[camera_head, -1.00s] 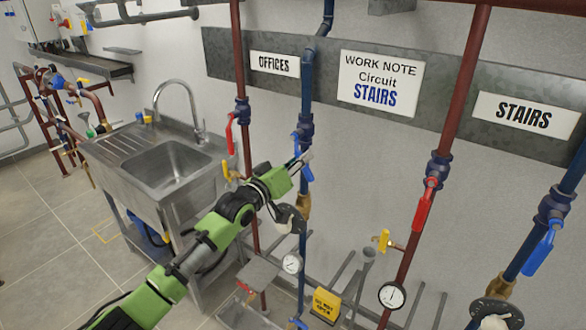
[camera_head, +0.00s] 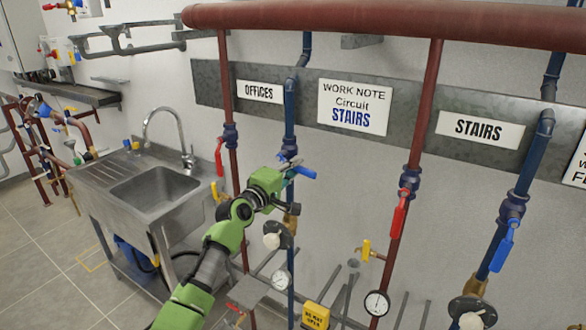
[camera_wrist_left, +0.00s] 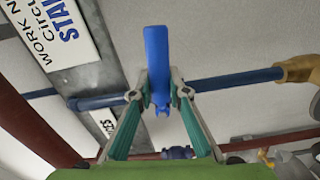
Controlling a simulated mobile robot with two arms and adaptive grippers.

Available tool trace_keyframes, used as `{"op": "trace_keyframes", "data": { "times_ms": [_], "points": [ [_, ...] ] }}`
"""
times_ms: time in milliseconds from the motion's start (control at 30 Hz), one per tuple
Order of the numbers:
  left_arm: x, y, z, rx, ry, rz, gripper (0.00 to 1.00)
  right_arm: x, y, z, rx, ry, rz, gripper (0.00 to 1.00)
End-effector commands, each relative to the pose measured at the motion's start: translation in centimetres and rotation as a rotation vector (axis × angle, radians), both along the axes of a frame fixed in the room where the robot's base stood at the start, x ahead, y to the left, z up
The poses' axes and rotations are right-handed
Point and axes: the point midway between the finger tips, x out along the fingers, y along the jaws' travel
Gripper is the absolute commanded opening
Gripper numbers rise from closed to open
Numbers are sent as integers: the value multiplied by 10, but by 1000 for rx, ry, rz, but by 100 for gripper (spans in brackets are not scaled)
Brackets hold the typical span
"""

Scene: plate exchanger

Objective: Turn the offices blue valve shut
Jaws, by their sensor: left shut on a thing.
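The offices blue valve handle (camera_head: 305,172) sits on the blue pipe (camera_head: 290,110) beside the OFFICES sign (camera_head: 260,91). The handle sticks out to the right, across the pipe. In the left wrist view, the blue handle (camera_wrist_left: 156,55) stands crosswise to the pipe (camera_wrist_left: 235,80). My left gripper (camera_head: 287,168) is at the valve; in the wrist view its fingertips (camera_wrist_left: 160,88) close on both sides of the handle's lower part. The valve body is partly hidden by the gripper. My right gripper is not in view.
A red valve handle (camera_head: 219,157) hangs on the red pipe just left. The STAIRS red handle (camera_head: 398,216) and STAIRS blue handle (camera_head: 502,247) are to the right. Gauges (camera_head: 377,303) and a yellow box (camera_head: 316,316) are below. A sink (camera_head: 155,190) stands at left.

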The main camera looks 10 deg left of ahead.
Motion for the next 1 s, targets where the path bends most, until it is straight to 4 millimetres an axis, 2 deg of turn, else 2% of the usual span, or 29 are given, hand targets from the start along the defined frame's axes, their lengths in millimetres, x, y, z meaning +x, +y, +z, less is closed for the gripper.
{"op": "trace_keyframes", "data": {
  "times_ms": [33,300,833,867,900,933,1000],
  "points": [
    [0,-2,5,-31,12,-2,0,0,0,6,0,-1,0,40],
    [0,-1,8,-117,43,-2,0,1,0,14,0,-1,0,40],
    [0,0,9,-138,49,0,0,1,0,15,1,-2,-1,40],
    [0,0,9,-138,49,0,19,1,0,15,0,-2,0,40],
    [0,0,9,-138,49,0,29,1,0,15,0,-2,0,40],
    [0,0,9,-137,49,0,34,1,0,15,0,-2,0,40],
    [0,0,9,-136,48,0,34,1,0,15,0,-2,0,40]
  ]
}}
